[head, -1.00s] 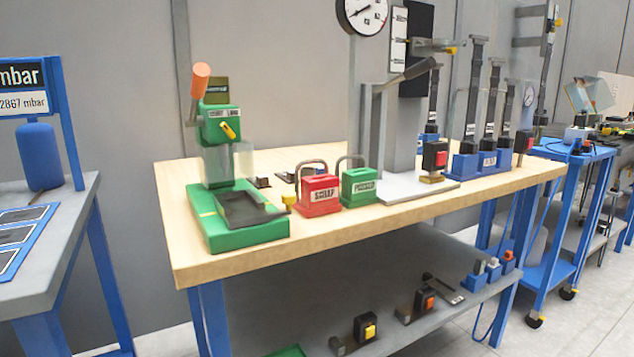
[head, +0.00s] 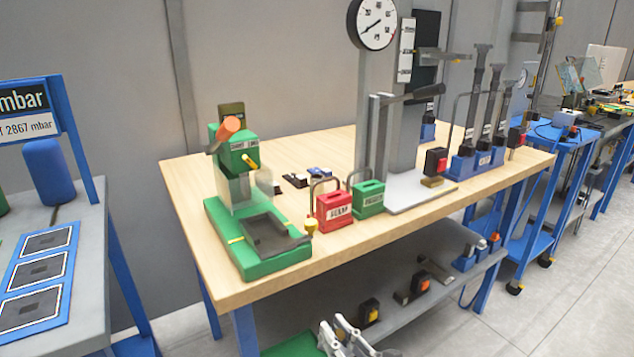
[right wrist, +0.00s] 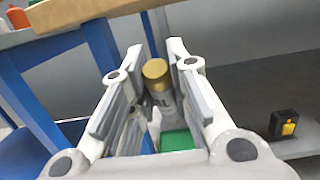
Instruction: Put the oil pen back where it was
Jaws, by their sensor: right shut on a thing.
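The oil pen (right wrist: 158,84) shows in the right wrist view as a slim grey cylinder with a gold cap. It stands between the two fingers of my right gripper (right wrist: 156,58), which is shut on it, gold end pointing away from the palm. In the head view my right gripper (head: 345,337) shows at the bottom edge, in front of the lower shelf; the pen is too small to make out there. A green tray (head: 292,346) lies next to the gripper, and green also shows behind the pen (right wrist: 175,141). My left gripper is out of view.
The wooden tabletop (head: 300,262) holds a green press (head: 240,165), a red padlock block (head: 334,208), a green one (head: 369,197) and a column stand. The grey lower shelf (head: 440,285) carries switch boxes. A blue table leg (right wrist: 35,105) stands close left of the gripper.

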